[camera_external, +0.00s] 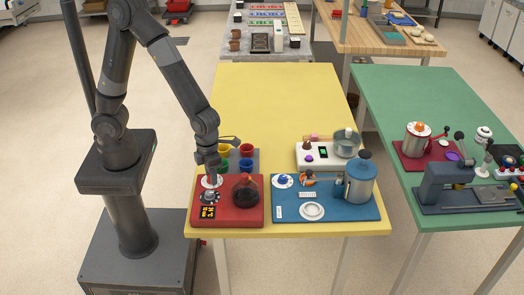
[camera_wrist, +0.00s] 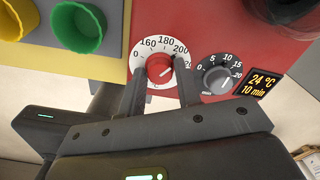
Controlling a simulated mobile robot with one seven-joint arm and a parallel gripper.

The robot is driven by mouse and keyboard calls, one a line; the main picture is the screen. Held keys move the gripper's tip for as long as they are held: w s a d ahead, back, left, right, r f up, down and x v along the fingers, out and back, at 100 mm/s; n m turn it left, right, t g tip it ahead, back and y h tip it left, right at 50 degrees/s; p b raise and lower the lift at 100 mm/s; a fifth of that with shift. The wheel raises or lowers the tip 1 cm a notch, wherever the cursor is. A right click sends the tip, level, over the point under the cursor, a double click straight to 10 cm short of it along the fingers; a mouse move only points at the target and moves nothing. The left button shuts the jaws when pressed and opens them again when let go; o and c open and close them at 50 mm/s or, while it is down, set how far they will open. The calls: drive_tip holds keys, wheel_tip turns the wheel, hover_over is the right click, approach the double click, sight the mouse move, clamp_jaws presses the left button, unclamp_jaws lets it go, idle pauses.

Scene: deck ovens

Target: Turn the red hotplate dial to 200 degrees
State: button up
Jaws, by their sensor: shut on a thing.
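The red hotplate (camera_external: 228,219) lies at the near left corner of the yellow table. Its red dial (camera_wrist: 159,69) sits in a white scale ring (camera_wrist: 141,48), where 160, 180 and 200 can be read. My gripper (camera_wrist: 160,75) is shut on the red dial, one finger on each side. A pale mark on the dial seems to point to the right; I cannot read its exact value. The display (camera_wrist: 263,86) reads 24 °C and 10 min. In the external view my gripper (camera_external: 211,176) hangs over the hotplate's left part.
A grey second dial (camera_wrist: 216,76) is just right of my gripper. A flask of dark liquid (camera_external: 245,193) stands on the hotplate. Coloured cups (camera_external: 246,165) stand behind it, and a blue station (camera_external: 345,210) is to the right. The table's far part is clear.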

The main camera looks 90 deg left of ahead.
idle(0.3)
drive_tip(key=o, duration=1)
drive_tip(key=shift+c, duration=0.2)
wheel_tip(320, 180, up, 11)
drive_tip(key=shift+a, duration=0.1)
